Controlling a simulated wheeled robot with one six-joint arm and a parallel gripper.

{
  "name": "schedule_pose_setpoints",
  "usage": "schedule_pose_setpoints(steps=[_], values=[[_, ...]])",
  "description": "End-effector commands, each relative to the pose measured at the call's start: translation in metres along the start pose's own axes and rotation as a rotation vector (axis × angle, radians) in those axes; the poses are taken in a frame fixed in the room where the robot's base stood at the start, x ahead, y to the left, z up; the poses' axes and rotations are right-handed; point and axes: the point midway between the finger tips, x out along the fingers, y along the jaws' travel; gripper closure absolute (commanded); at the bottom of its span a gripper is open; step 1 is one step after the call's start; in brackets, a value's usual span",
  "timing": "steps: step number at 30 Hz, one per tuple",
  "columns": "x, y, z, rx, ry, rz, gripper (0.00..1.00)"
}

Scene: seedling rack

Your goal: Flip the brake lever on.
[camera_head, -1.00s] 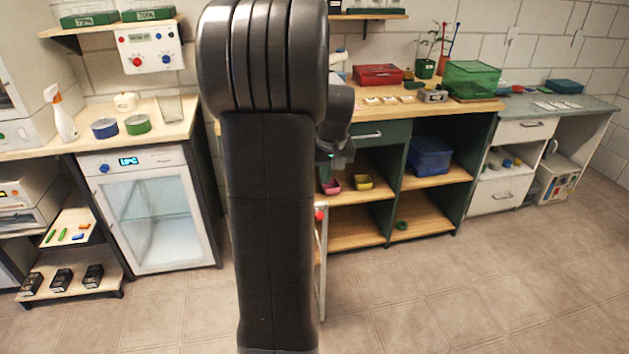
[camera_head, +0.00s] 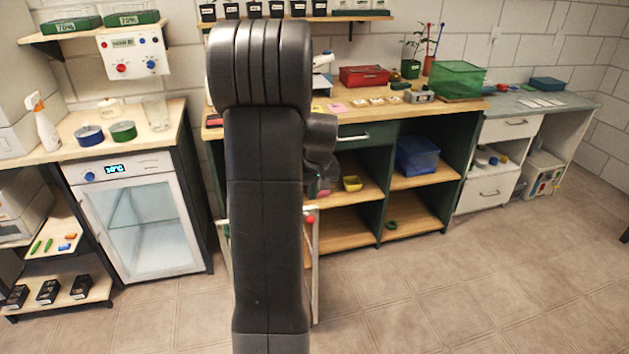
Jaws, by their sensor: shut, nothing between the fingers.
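A white frame (camera_head: 316,265) stands on the floor in front of the green workbench, mostly hidden behind my arm. A small red knob (camera_head: 311,218) sits at its top right; it may be the brake lever's end, but the lever's shape and position cannot be made out. My gripper (camera_head: 319,190) is small and partly hidden by my arm. It is shut and empty, a little above the red knob in the picture and apparently apart from it. A pink bowl shows just behind its fingers.
A yellow bowl (camera_head: 352,183) and a blue bin (camera_head: 417,155) stand on the workbench shelves. A glass-door incubator (camera_head: 145,220) is on the left. The floor (camera_head: 430,300) in front is clear on the right.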

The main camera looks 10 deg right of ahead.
Motion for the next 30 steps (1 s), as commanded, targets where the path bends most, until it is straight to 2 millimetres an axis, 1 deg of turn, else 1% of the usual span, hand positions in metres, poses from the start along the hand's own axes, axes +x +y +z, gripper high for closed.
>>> schedule_pose_setpoints(steps=[1, 3, 6, 10, 15, 30], values=[[0.013, 0.0, 0.001, 0.0, -0.005, -0.001, 1.0], [0.026, 0.0, 0.001, 0.0, -0.004, -0.001, 1.0], [0.04, -0.001, 0.007, 0.0, -0.004, -0.001, 1.0], [0.053, -0.002, 0.011, 0.0, -0.001, -0.001, 1.0], [0.061, -0.003, 0.013, 0.0, 0.0, -0.001, 1.0], [0.063, -0.002, 0.015, -0.001, 0.014, 0.0, 1.0]])
